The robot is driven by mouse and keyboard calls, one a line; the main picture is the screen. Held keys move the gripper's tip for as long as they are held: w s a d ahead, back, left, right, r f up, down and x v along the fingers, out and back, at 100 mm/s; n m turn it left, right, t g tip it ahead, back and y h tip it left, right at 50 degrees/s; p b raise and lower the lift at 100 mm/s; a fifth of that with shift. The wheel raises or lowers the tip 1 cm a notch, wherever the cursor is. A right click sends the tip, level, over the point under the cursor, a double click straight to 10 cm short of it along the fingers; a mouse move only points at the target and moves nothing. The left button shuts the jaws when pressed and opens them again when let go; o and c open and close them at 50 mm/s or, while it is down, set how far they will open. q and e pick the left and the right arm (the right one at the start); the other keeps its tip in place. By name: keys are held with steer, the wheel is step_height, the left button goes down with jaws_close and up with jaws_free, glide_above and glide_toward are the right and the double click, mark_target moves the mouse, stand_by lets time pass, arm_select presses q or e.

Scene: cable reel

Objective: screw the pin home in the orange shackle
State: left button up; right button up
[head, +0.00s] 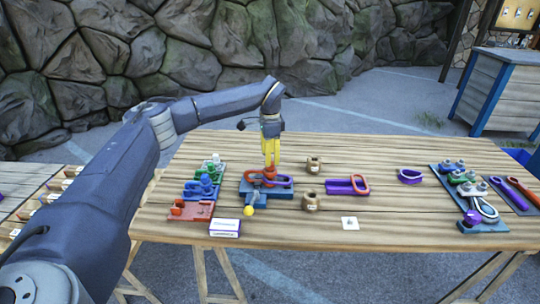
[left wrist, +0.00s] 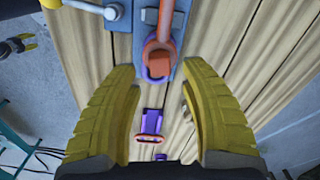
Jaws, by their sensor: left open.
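The orange shackle (head: 279,181) lies on a blue fixture plate (head: 260,190) near the table's middle, and it also shows in the left wrist view (left wrist: 166,25). A block-like orange end (left wrist: 158,65) of it meets a purple ring (left wrist: 152,75). I cannot clearly tell the pin apart from this end. My left gripper (head: 271,163) points down right over the shackle; its yellow fingers are open, apart on either side of the orange end in the left wrist view (left wrist: 160,78), with nothing between them. What seems my right gripper (left wrist: 28,46) shows small at that view's left edge.
A grey lever with a yellow ball (head: 249,211) sticks out at the plate's front. Two tan pots (head: 313,165), a purple-and-orange piece (head: 345,186) and a rigging board (head: 484,226) are to the right.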

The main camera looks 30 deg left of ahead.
arm_select(q)
steer(key=shift+f, duration=2.05)
steer(key=shift+c, duration=0.3)
jaws_close()
steer(key=m, duration=0.7)
